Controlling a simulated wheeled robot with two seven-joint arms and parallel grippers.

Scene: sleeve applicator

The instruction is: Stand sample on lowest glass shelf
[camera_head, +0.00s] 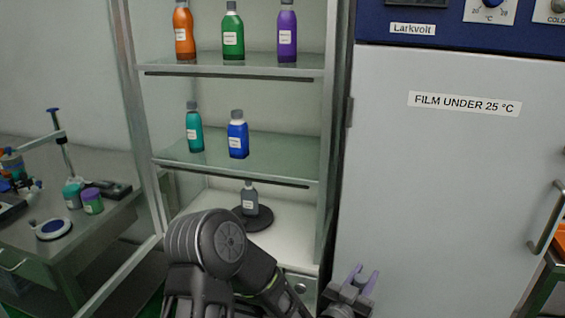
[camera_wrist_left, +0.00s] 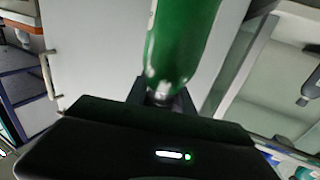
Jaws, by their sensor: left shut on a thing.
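My left gripper (camera_head: 362,277) is low in the head view, in front of the grey cabinet door and right of the shelf unit. It is shut on the neck end of a green bottle (camera_wrist_left: 182,45), which fills the upper middle of the left wrist view. That view looks inverted. The bottle's body is not discernible in the head view. The lowest glass shelf (camera_head: 285,163) is left of the gripper and higher in the picture. A teal bottle (camera_head: 194,130) and a blue bottle (camera_head: 238,136) stand on its left and middle. My right gripper is not in view.
The upper shelf (camera_head: 265,66) holds orange, green and purple bottles. Below the glass shelf, a grey bottle (camera_head: 249,199) stands on a black disc on the white base. The shelf unit's right post (camera_head: 328,130) lies between the gripper and the shelves. The glass right of the blue bottle is free.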

